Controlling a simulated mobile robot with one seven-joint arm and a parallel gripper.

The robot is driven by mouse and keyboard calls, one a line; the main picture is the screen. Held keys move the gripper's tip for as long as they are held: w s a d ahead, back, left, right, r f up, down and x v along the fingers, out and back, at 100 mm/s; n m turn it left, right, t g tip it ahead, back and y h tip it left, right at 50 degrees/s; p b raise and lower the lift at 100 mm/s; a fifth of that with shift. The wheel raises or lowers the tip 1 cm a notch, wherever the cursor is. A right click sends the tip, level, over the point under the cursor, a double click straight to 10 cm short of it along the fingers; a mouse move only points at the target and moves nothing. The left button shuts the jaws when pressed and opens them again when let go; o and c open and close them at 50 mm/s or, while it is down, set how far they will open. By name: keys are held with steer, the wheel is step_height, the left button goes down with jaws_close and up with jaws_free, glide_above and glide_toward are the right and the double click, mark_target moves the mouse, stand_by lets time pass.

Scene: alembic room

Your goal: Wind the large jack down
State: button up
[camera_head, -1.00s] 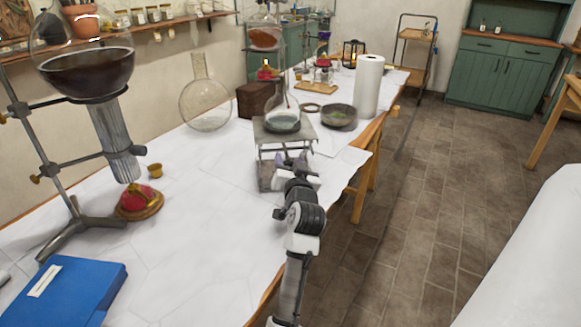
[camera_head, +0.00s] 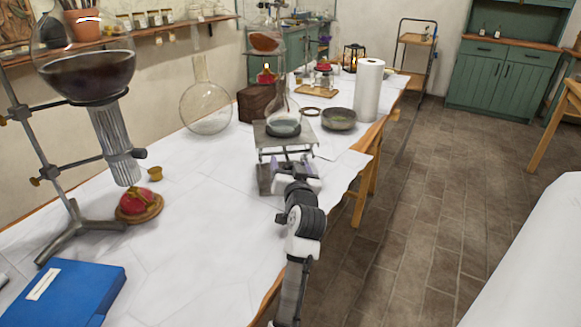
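The large jack (camera_head: 258,143) stands on the white-covered bench. It has a flat grey top plate, with crossed legs and a base partly showing below. The plate is raised clear of the base. My gripper (camera_head: 298,170) is at the near side of the jack, just below the plate, and overlaps the base in the picture. My wrist hides the fingertips, the jack's knob and part of the base. I cannot tell whether the fingers touch the jack or whether they are open.
A dark bowl (camera_head: 339,119) and a paper roll (camera_head: 368,90) stand behind the jack to the right. A brown box (camera_head: 252,103) and a round empty flask (camera_head: 205,108) are behind it to the left.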

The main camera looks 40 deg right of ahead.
steer(key=b+v, duration=0.1)
steer(key=v, duration=1.2)
steer(key=shift+s+a+b, duration=0.3)
